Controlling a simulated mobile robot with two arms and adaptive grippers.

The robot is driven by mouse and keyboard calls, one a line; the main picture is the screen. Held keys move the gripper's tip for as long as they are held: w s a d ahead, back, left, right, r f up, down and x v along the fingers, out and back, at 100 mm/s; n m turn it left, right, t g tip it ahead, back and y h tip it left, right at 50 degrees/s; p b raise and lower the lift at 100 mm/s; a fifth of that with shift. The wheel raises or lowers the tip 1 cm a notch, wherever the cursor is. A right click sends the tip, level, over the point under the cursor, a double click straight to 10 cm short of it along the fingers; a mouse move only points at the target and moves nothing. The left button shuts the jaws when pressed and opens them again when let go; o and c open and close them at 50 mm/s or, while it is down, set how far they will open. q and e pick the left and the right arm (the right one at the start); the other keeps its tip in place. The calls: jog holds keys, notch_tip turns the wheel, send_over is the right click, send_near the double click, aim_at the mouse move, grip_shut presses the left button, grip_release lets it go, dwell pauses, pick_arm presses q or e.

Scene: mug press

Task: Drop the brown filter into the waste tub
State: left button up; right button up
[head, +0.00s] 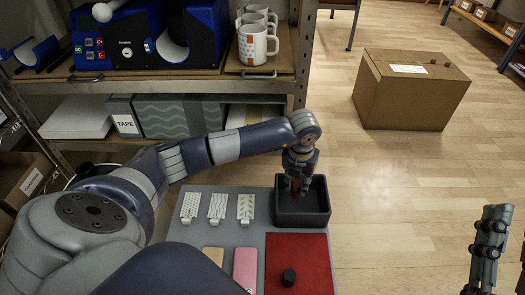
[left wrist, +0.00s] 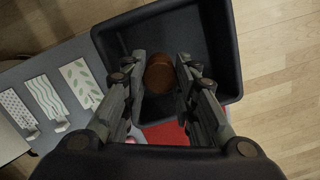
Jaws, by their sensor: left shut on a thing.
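The brown filter (left wrist: 159,73) is a round reddish-brown piece between the fingertips of my left gripper (left wrist: 163,78). In the head view, my left gripper (head: 297,188) points down over the dark waste tub (head: 316,216). The gripper is shut on the filter, which shows only as a small brown patch there. The wrist view shows the open black tub (left wrist: 220,45) around and below the filter. My right gripper (head: 505,245) is partly cut off at the right edge of the head view. Its fingers look apart, with nothing between them.
A grey table (head: 190,236) holds the tub, several patterned white cards (head: 217,207), a red mat (head: 308,262) with a small black knob (head: 288,277), and a pink block (head: 245,268). White mugs (head: 255,45) stand on the shelf behind. A cardboard box (head: 410,90) stands on the floor.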

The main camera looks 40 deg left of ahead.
pick_arm(q)
jog(key=o, duration=1.1)
jog(key=shift+r, duration=0.1)
jog(key=r, duration=0.4)
jog(key=s+r, duration=0.1)
jog(key=r, duration=0.6)
jog(key=shift+s+d+r, duration=0.2)
jog(key=shift+r, duration=0.15)
